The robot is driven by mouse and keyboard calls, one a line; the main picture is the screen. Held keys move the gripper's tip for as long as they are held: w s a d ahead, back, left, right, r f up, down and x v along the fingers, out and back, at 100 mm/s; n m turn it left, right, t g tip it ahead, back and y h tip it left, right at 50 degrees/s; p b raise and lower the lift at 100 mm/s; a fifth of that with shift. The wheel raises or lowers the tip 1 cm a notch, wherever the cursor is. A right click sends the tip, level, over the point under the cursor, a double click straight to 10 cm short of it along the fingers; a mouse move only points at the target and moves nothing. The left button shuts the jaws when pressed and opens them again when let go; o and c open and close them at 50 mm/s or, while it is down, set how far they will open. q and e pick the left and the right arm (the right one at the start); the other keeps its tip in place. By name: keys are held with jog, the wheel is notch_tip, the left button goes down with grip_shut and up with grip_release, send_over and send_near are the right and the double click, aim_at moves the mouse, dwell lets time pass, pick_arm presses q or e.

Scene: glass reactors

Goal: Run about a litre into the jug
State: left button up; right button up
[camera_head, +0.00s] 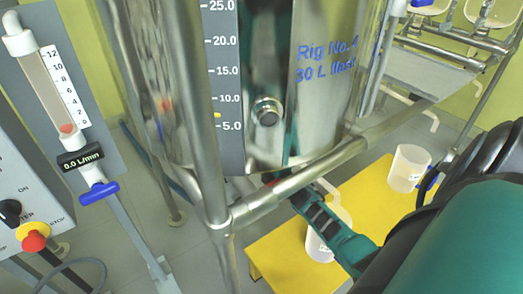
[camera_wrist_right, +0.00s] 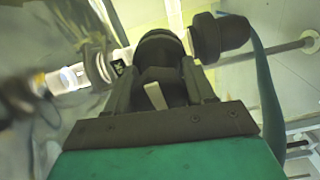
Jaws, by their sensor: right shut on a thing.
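The 30 L flask (camera_head: 330,60) hangs in its metal frame, with a level scale (camera_head: 226,80) on it. A white jug (camera_head: 318,246) stands on the yellow bench (camera_head: 275,262) under the flask, partly hidden by my right arm. My right gripper (camera_wrist_right: 158,78) reaches in below the flask; its fingertips are hidden behind the frame tube in the head view. In the right wrist view it is shut on a dark, rounded valve handle (camera_wrist_right: 160,46) by the outlet pipe. Whether liquid runs cannot be told. My left gripper is out of view.
A second white jug (camera_head: 408,167) stands at the bench's far right. The flow meter (camera_head: 55,95) at left reads 0.0 L/min, above a blue valve handle (camera_head: 99,192). The frame tube (camera_head: 300,180) crosses close above my right arm. A red stop button (camera_head: 34,241) sits lower left.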

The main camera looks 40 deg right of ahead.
jog(key=o, duration=1)
pick_arm(q)
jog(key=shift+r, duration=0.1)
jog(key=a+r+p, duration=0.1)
jog(key=p, duration=0.2)
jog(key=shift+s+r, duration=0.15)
pick_arm(e)
jog(key=s+a, duration=0.1)
jog(key=s, duration=1.2)
jog(key=shift+a, duration=0.2)
jog(key=shift+w, duration=0.1)
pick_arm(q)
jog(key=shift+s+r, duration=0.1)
